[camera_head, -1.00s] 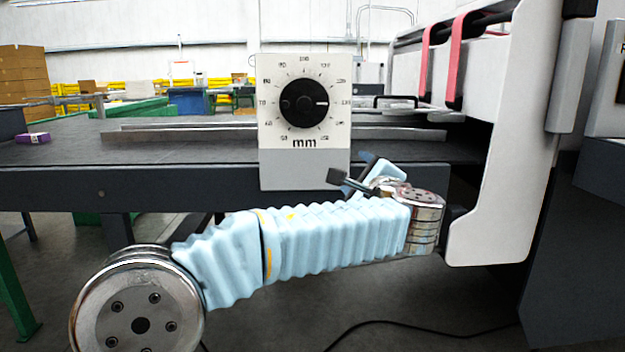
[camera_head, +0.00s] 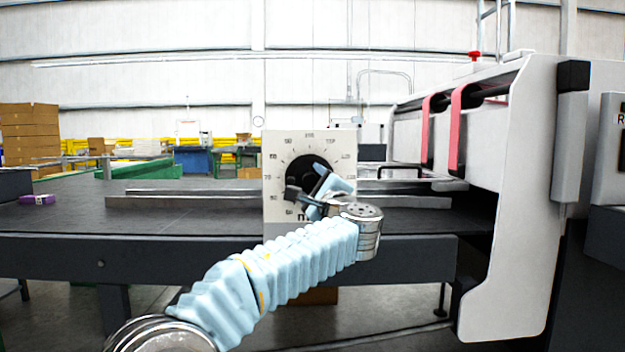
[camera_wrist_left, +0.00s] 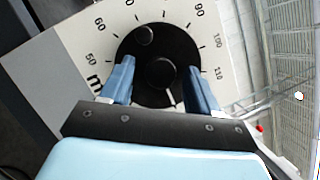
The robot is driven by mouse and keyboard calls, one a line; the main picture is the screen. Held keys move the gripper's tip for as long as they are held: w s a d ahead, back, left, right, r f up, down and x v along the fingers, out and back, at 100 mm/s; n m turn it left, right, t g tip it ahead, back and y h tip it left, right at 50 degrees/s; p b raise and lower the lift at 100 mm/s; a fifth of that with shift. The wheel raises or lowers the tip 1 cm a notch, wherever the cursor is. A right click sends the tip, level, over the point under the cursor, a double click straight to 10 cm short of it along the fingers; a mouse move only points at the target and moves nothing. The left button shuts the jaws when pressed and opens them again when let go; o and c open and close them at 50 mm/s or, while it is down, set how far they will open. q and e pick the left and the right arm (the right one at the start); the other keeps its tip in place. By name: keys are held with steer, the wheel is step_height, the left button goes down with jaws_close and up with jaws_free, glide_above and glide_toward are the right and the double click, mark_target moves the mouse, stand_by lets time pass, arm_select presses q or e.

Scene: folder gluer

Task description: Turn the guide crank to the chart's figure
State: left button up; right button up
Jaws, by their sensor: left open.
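The guide crank is a black round dial (camera_head: 300,168) on a white panel (camera_head: 272,220) with a ring of numbers and "mm" printed below. In the head view my left gripper (camera_head: 308,192) is in front of the dial's lower part and hides some of it. In the left wrist view the dial (camera_wrist_left: 180,50) has a raised centre hub (camera_wrist_left: 161,73), a small round knob (camera_wrist_left: 145,35) near its rim and a white pointer line. My left gripper (camera_wrist_left: 160,85) is open, its two blue fingers on either side of the hub; contact cannot be told. My right gripper is not in view.
The panel stands at the front edge of a dark table (camera_head: 180,215). A purple box (camera_head: 38,199) lies at the table's left. Metal rails (camera_head: 150,200) run behind the panel. A white machine housing (camera_head: 515,220) with red belts (camera_head: 457,130) stands to the right.

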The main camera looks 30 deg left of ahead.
arm_select(q)
steer(key=shift+w+a, duration=0.15)
steer(key=c, duration=1)
steer(key=shift+c, duration=0.2)
